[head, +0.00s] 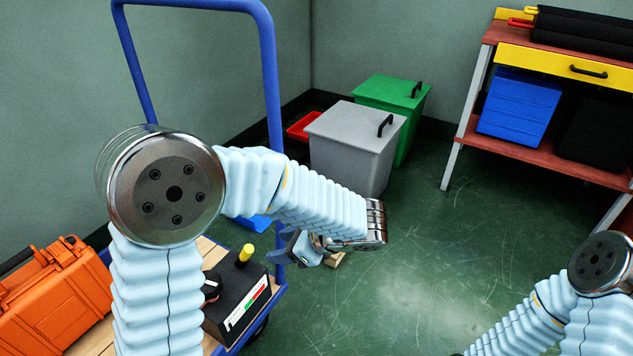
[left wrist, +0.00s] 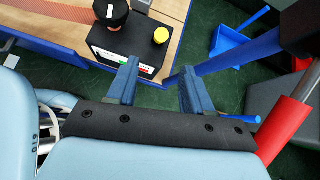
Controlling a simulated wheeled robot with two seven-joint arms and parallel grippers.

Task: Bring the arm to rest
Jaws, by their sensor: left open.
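My left arm (head: 170,290) rises from the bottom left, bends at a round metal joint, and reaches right across the picture. My left gripper (head: 284,250) hangs below its wrist, partly hidden by the arm in the head view. In the left wrist view its two blue-grey fingers (left wrist: 160,82) stand apart with nothing held between them. They are over or near the edge of the cart, beside a black box. My right arm (head: 545,310) shows at the bottom right; its gripper is out of the picture.
A cart with a blue frame (head: 270,90) carries an orange case (head: 60,300) and the black box (head: 230,305) with a yellow knob. Grey (head: 345,145) and green bins (head: 395,92) stand behind. A workbench (head: 560,155) is at right.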

